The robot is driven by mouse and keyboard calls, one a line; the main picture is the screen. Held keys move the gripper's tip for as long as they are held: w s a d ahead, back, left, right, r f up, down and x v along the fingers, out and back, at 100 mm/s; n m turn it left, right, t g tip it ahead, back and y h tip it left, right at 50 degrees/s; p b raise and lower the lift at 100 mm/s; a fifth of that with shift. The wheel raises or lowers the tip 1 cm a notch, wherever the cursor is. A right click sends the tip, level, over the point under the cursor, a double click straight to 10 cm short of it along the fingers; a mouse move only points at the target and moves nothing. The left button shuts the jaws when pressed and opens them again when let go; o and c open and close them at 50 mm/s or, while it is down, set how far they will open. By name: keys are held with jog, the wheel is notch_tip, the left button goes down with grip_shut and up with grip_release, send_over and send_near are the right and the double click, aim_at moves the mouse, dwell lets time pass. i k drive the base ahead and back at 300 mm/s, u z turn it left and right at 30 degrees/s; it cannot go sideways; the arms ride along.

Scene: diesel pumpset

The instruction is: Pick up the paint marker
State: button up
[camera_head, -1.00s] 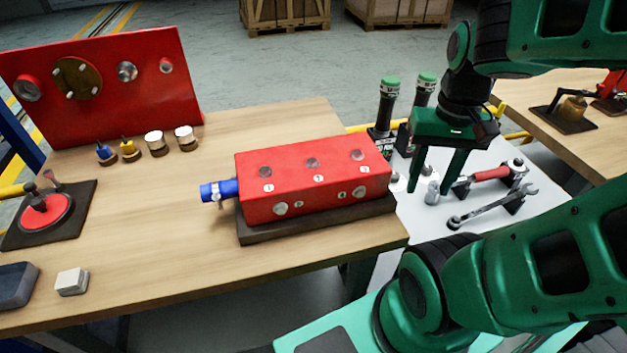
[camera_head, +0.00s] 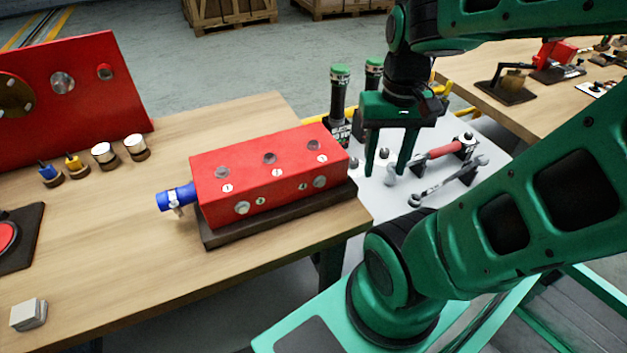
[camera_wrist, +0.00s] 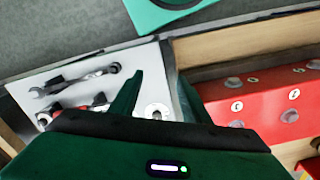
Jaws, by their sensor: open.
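My gripper (camera_head: 386,172) is open and points down over the white tray (camera_head: 440,207), just right of the red engine block. In the wrist view my gripper (camera_wrist: 160,94) has its two fingers apart, with a small pale round-topped piece (camera_wrist: 157,111) showing between them. This piece may be the paint marker seen from above, but I cannot tell for sure. In the head view a small grey piece (camera_head: 390,176) shows by the fingertips, partly hidden. Nothing is visibly held.
The red engine block (camera_head: 270,180) stands close left of my gripper. Two green-capped dark cylinders (camera_head: 339,100) stand behind. A red-handled tool (camera_head: 446,150) and a wrench (camera_head: 450,186) lie on the tray's right.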

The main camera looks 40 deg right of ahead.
aim_at(449, 85)
jog(key=z, duration=0.05)
jog(key=k, duration=0.5)
jog(key=z, duration=2.7)
jog(key=i, duration=1.25)
jog(key=u, duration=1.8)
